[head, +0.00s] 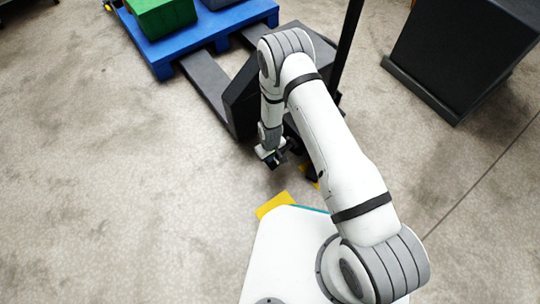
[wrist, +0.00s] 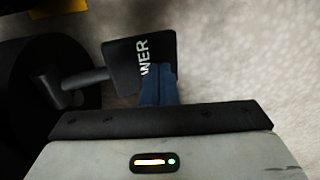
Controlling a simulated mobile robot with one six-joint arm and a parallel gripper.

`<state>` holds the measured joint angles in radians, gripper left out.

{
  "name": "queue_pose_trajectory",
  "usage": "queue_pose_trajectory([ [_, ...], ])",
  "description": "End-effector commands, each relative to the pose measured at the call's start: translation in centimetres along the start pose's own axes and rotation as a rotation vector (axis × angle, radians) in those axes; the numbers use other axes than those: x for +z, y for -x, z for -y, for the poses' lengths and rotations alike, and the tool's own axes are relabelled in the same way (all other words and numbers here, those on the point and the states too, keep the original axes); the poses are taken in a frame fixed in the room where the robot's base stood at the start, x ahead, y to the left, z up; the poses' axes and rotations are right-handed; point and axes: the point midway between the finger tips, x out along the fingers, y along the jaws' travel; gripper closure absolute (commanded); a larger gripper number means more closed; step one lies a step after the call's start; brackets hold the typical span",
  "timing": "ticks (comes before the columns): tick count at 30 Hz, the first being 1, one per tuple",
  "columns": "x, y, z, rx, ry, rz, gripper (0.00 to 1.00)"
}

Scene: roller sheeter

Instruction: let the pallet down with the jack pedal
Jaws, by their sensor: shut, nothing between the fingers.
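The jack pedal is a black plate on a short grey bar (wrist: 141,65), with white lettering partly readable as "WER". It lies at the tip of my gripper (wrist: 158,88), whose blue-grey fingers are shut with nothing between them. The fingers overlap the pedal's lower edge in the wrist view; whether they touch it I cannot tell. In the head view my gripper (head: 277,160) is low beside the base of the black pallet jack (head: 243,98). The blue pallet (head: 205,38) sits over the jack's forks at the upper left. Its height off the floor is unclear.
A green crate (head: 163,17) rides on the pallet. A black cabinet (head: 462,52) stands at the upper right. The jack's dark upright handle (head: 348,40) rises behind my arm. The concrete floor at the left is clear.

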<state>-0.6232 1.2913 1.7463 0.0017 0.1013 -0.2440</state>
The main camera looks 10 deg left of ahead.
Motion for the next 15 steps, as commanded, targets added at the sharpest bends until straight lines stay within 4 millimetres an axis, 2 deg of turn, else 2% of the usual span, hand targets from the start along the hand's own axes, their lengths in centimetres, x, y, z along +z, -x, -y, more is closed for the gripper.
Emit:
queue_pose_trajectory([
  [2,0.1,-0.8,0.1,0.000,0.002,0.000,1.00],
  [7,0.1,0.2,0.2,0.001,0.001,-0.002,1.00],
  [11,-0.1,2.6,0.6,0.001,0.001,-0.005,1.00],
  [15,-0.2,5.9,1.6,0.002,0.000,-0.007,1.00],
])
